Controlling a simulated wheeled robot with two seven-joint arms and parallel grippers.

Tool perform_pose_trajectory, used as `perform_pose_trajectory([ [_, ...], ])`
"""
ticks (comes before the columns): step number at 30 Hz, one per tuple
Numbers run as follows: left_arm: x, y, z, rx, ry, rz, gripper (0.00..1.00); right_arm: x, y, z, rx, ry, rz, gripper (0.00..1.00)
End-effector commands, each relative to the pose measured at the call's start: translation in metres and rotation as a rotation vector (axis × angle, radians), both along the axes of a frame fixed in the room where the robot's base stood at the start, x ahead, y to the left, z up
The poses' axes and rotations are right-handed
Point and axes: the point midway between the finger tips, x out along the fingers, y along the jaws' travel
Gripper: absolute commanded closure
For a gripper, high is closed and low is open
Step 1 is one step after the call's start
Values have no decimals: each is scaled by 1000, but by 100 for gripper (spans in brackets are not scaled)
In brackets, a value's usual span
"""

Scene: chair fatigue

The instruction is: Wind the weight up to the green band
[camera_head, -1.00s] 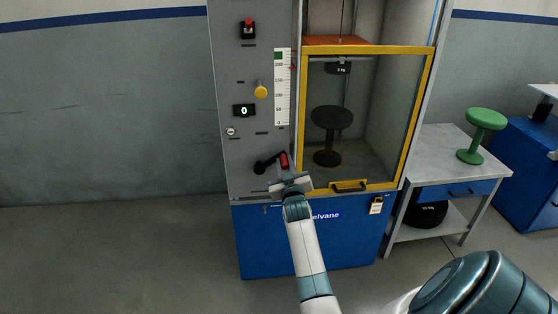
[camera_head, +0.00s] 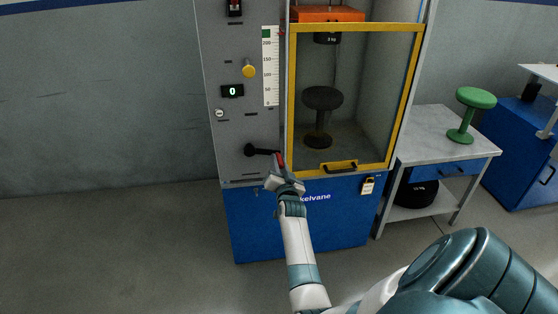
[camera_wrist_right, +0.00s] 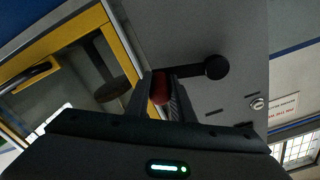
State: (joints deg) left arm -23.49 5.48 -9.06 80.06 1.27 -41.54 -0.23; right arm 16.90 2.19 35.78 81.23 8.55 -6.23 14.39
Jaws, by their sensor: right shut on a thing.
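The crank (camera_head: 262,151) is on the machine's grey front panel. Its arm points right from the black hub, tilted slightly down. My right gripper (camera_head: 281,168) is shut on the crank's red handle (camera_wrist_right: 160,88), which shows between the fingers in the wrist view. The weight (camera_head: 327,38), a dark block marked in kg, hangs behind the window just below its top bar, well above the black stool (camera_head: 322,98). The green band (camera_head: 266,34) is at the top of the white scale (camera_head: 270,75). A small red pointer beside the scale seems level with the band. My left gripper is out of view.
The yellow-framed window (camera_head: 409,90) is closed in front of the weight. A yellow knob (camera_head: 249,69) and a display (camera_head: 232,91) reading 0 are on the panel. A table (camera_head: 425,139) with a green stool (camera_head: 470,112) stands to the right. The floor at left is clear.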

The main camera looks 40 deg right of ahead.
Motion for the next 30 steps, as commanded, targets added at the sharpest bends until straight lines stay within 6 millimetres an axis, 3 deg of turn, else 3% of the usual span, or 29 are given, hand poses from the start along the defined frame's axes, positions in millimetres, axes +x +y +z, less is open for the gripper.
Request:
perform_pose_trajectory([
  [1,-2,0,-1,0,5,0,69,-3,0,-12,20,8,-1,100],
  [17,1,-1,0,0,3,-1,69,-2,3,-16,44,-5,1,100],
  [18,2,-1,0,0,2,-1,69,-2,3,-15,44,-5,2,69],
  [19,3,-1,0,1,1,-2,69,-2,3,-15,43,-6,1,62],
  [30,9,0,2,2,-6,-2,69,-1,3,-8,38,-15,2,60],
])
